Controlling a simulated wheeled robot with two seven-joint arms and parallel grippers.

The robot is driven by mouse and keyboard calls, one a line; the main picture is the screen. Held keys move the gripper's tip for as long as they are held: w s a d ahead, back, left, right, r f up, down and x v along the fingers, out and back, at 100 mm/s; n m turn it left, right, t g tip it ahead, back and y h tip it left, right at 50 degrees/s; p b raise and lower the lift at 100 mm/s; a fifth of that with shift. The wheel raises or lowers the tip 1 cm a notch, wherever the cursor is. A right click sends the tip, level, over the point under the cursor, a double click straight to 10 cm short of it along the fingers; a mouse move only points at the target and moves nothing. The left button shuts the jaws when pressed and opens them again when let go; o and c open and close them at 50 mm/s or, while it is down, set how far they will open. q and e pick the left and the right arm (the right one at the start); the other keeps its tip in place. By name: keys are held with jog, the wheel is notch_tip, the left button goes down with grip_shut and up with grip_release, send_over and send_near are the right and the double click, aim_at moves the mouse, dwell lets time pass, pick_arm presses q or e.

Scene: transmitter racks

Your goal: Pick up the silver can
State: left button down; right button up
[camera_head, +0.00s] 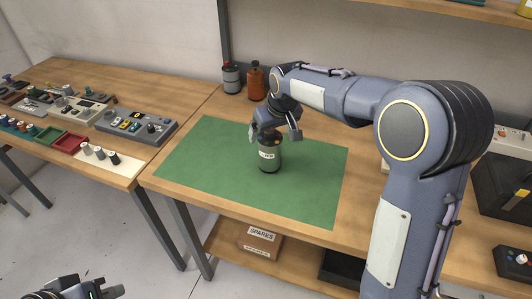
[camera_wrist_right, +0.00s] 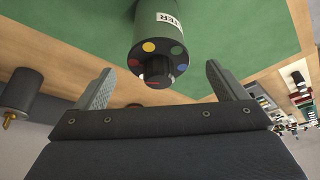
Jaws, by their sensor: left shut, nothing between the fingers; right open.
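A silver-grey can (camera_head: 231,79) with a red top stands upright at the back of the table, left of an orange can (camera_head: 256,84). A dark green-grey can (camera_head: 269,155) with a white label stands upright on the green mat (camera_head: 215,165). My right gripper (camera_head: 273,134) is open, directly over this dark can. In the right wrist view the dark can's top (camera_wrist_right: 158,58) shows a black knob and coloured dots, between and beyond the open fingers (camera_wrist_right: 160,72). My left gripper (camera_head: 112,292) is shut and empty, low at the bottom left.
A side table at left holds control boxes (camera_head: 135,126), a red tray (camera_head: 70,142) and small knobs. A SPARES box (camera_head: 260,242) sits on the lower shelf. The mat around the dark can is clear. A dark machine (camera_head: 503,185) stands at right.

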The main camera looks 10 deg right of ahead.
aim_at(270, 140)
jog(key=p+x, duration=0.1)
jog(key=x, duration=0.4)
jog(key=shift+s+f, duration=0.15)
jog(key=shift+s, duration=0.05)
jog(key=shift+c, duration=0.4)
jog(key=c, duration=1.2)
